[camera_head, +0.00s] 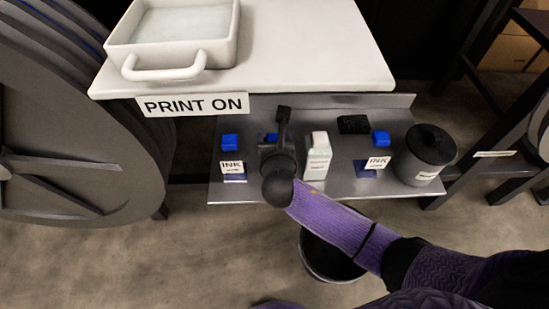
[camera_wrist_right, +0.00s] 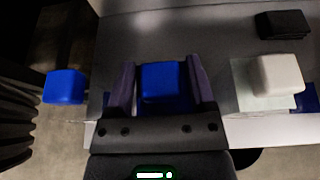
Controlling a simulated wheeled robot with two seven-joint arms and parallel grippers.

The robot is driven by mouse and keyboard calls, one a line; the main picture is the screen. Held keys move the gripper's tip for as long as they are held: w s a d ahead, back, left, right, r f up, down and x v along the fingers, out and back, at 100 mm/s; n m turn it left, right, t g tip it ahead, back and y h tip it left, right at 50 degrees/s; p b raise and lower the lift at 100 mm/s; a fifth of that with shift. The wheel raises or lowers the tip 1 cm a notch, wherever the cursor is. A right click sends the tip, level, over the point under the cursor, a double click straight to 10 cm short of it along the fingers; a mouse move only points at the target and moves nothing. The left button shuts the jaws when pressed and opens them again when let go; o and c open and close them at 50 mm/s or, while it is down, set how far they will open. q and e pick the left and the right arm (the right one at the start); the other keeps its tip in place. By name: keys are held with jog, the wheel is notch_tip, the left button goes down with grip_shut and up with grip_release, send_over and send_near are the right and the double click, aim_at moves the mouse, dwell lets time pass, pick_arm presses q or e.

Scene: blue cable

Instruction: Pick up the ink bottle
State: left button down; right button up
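Several bottles stand on the grey metal shelf (camera_head: 338,187). One blue-capped ink bottle (camera_head: 271,137) is mostly hidden behind my right gripper (camera_head: 282,125). In the right wrist view its blue cap (camera_wrist_right: 163,83) sits between the two purple fingers of my right gripper (camera_wrist_right: 160,62). The fingers are apart, with narrow gaps beside the cap, and grip contact is not visible. Another blue-capped ink bottle (camera_head: 229,142) stands to the left, and a third (camera_head: 381,138) to the right, both with INK labels. My left gripper is out of view.
A white-capped bottle (camera_head: 319,155) stands close right of the gripper. A white table (camera_head: 300,60) with a white tray (camera_head: 170,62) and a PRINT ON sign (camera_head: 193,105) lies behind. A dark bin (camera_head: 330,262) stands below.

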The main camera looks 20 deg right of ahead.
grip_shut()
dwell(0.8)
